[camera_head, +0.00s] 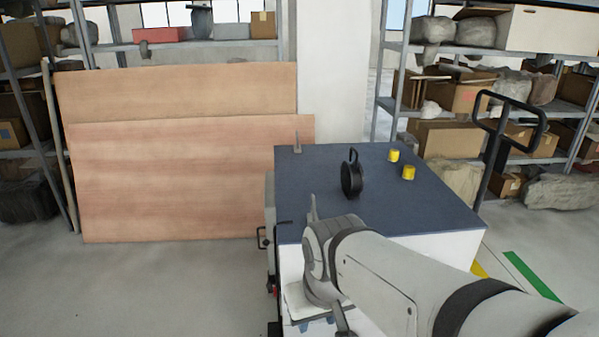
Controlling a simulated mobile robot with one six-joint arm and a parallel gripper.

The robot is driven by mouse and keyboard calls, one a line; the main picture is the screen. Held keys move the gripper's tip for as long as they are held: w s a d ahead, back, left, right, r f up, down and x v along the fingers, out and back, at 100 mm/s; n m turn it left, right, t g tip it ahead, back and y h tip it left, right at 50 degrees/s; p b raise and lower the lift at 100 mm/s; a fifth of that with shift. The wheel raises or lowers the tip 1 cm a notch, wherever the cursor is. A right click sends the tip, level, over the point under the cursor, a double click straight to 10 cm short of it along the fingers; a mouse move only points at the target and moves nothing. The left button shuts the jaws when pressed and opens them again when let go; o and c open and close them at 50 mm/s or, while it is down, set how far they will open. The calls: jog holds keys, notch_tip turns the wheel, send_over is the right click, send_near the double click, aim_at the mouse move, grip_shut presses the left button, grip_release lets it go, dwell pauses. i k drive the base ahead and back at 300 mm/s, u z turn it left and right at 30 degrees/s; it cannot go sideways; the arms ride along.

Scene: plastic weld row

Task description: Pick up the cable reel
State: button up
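The cable reel (352,178) is a black, round, flat-sided piece with a loop handle on top. It stands upright on the dark blue top of a white cabinet or bench (310,190), near the middle. My arm comes in from the lower right, and its wrist is in front of the bench's near edge. My gripper (322,312) hangs low at the end of the arm, apart from the reel and nearer to me. Its fingers are mostly hidden or cut off by the frame's bottom, so their opening does not show.
Two small yellow cylinders (409,172) stand right of the reel. A small grey upright piece (297,143) is at the bench's far left corner. Large wooden panels (180,175) lean at left. A pallet truck handle (510,120) stands at right. Loaded shelves are behind; floor at lower left is clear.

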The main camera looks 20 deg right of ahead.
aim_at(352, 176)
jog(key=i, duration=1)
jog(key=u, duration=0.05)
